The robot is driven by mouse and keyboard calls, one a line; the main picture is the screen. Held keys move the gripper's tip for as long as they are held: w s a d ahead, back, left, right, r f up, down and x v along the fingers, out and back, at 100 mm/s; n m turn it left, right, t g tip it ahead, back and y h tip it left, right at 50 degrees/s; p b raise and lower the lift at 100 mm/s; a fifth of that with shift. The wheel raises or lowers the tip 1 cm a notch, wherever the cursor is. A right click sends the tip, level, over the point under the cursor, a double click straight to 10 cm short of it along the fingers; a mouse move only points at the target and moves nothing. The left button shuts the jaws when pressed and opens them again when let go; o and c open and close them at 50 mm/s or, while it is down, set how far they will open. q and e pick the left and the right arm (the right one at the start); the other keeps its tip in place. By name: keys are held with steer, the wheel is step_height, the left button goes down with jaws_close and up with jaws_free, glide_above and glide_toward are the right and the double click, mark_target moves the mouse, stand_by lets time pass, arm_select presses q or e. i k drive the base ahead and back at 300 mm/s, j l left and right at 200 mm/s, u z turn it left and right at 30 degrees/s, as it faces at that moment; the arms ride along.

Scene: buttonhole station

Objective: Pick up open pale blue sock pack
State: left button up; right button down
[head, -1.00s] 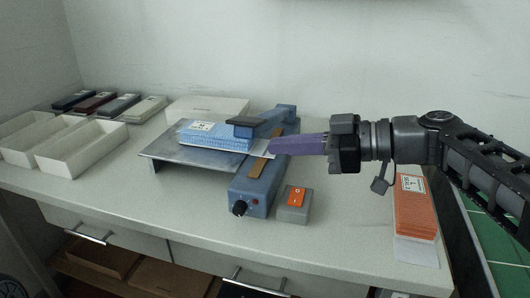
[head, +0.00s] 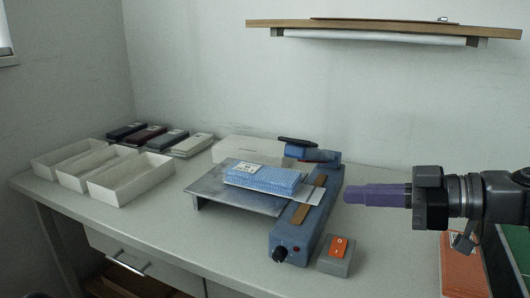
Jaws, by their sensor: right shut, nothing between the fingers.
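The pale blue sock pack (head: 265,178) lies on the metal plate (head: 215,190) of the blue sealer (head: 300,225). Its clear open end (head: 316,193) reaches right over the sealer's bar. My right gripper (head: 348,194), with purple fingers, is shut and empty to the right of the sealer, apart from the pack. The sealer's arm with its dark handle (head: 298,142) is raised behind the pack. My left gripper is not in view.
A grey switch box with an orange rocker (head: 338,248) stands at the sealer's front right. White open trays (head: 130,178) and several dark and pale packs (head: 150,137) are at the left. An orange pack (head: 461,265) lies at the right. A shelf (head: 380,29) hangs on the wall.

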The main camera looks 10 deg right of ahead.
mark_target(284, 182)
steer(key=k, duration=1)
